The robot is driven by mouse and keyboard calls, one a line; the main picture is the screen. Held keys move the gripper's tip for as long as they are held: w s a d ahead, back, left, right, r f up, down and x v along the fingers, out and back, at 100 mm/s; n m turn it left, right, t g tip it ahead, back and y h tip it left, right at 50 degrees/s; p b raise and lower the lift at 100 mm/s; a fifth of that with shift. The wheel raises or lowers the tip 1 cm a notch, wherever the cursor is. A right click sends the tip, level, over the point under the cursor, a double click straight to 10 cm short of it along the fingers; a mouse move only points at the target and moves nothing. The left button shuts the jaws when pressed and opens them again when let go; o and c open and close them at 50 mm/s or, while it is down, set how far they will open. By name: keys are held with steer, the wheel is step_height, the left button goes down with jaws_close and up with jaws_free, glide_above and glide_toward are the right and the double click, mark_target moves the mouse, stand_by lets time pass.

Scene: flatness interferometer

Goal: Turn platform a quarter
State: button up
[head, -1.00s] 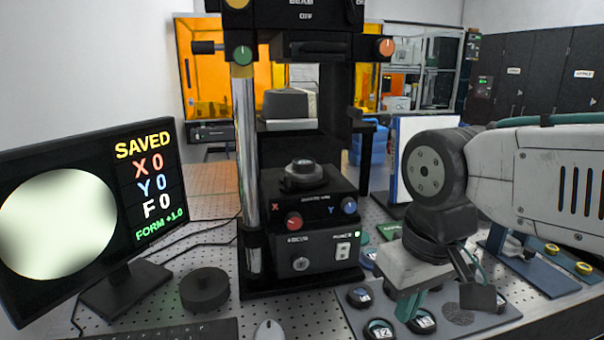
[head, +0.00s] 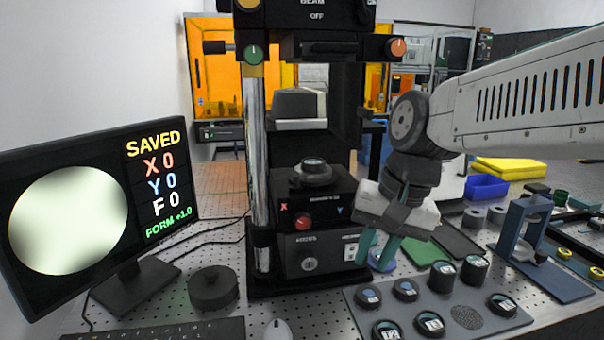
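The platform (head: 313,172) is a round black stage with a dark disc and a small label on top. It sits on the black interferometer body (head: 322,215), below the optics head. My gripper (head: 377,250) hangs to the right of the instrument's front, lower than the platform and apart from it. Its two teal fingers point down with a gap between them, and no held object shows. The gripper hides the blue Y knob. The red X knob (head: 303,222) shows. The monitor (head: 100,215) reads SAVED, X 0, Y 0, F 0, FORM +1.0 beside a pale, plain disc.
A grey tray (head: 362,318) with several labelled black pucks lies in front of the gripper. A chrome column (head: 256,150) stands left of the platform. A blue stand (head: 527,235) is at right.

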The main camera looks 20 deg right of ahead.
steer(key=w+r+m+t+y, duration=0.2)
steer(key=w+r+m, duration=0.3)
steer(key=w+m, duration=0.5)
steer(key=m+t+y, duration=0.1)
steer(key=m+t, duration=0.2)
steer(key=m, duration=0.9)
glide_toward(297, 176)
steer(key=f, duration=0.1)
steer(key=x, duration=0.8)
steer(key=shift+w+a+r, duration=0.1)
steer(key=shift+w+r, duration=0.05)
steer(key=shift+w, duration=0.2)
jaws_close()
